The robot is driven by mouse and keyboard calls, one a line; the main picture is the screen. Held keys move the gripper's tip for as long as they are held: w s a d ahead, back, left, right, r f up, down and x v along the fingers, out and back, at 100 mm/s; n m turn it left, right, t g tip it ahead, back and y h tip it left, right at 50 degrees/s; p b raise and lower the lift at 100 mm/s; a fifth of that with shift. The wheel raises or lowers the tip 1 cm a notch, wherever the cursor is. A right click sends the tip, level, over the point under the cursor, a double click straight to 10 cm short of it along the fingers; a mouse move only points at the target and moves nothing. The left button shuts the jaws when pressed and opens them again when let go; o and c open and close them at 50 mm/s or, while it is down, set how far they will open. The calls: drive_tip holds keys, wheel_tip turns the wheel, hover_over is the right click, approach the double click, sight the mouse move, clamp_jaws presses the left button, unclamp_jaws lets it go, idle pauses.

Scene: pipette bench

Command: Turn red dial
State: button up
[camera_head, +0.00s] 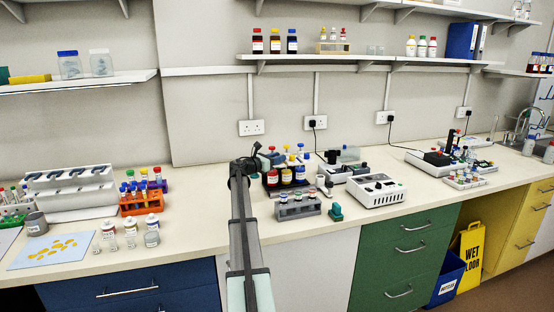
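I cannot make out a red dial in this view. A white bench device (378,191) with small dark controls on its sloped top stands right of centre. Their colours are too small to tell. Another white device (343,172) with dark parts stands just behind it. My arm rises from the bottom centre over the bench edge. My gripper (247,164) is at its far end, dark and small, left of a rack of red-capped and other bottles (286,174). Its fingers are too small to tell whether they are open, and I see nothing clearly held.
An orange tube rack (142,204) and white-labelled bottles (130,231) stand left. Shelves (340,57) overhang the back. Bare counter (200,233) lies left of my arm.

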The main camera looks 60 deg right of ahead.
drive_tip(key=c, duration=0.5)
drive_tip(key=shift+o, duration=0.2)
drive_tip(key=shift+n+t, duration=0.3)
drive_tip(key=shift+t, duration=0.2)
drive_tip(key=n+t, duration=0.1)
drive_tip(key=t, duration=0.1)
drive_tip(key=n+t+h, duration=0.1)
drive_tip(key=n+t, duration=0.1)
drive_tip(key=t, duration=0.1)
drive_tip(key=shift+s+a, duration=0.15)
drive_tip(key=shift+n+t, duration=1.8)
drive_tip(key=shift+t, duration=0.9)
drive_tip(key=shift+w+n+t+y, duration=0.2)
drive_tip(key=shift+n+t+y, duration=0.1)
drive_tip(key=shift+n+t, duration=0.25)
drive_tip(key=o, duration=0.9)
